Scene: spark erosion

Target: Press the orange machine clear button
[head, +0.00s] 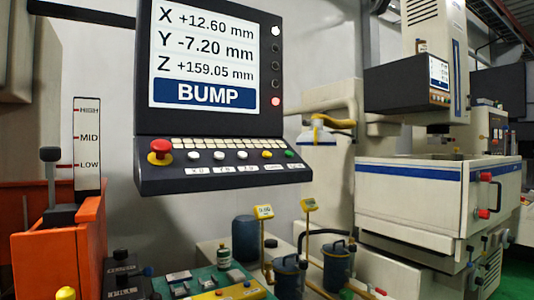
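A dark control panel (222,180) hangs under a screen (204,65) that reads X +12.60 mm, Y -7.20 mm, Z +159.05 mm and BUMP. On the panel, a small yellow-orange button (267,154) sits between white buttons on its left and a green button (289,154) on its right. A white label (274,168) below the yellow-orange button is too small to read surely. A red mushroom knob (160,149) on a yellow collar is at the panel's left end. Neither of my grippers shows in the head view.
An orange cabinet (60,245) with a black lever and a HIGH/MID/LOW scale (87,145) stands at left. Below the panel is a bench with a green mat (205,284), bottles and blue canisters (336,265). A large white machine (430,200) stands right. The space before the panel looks clear.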

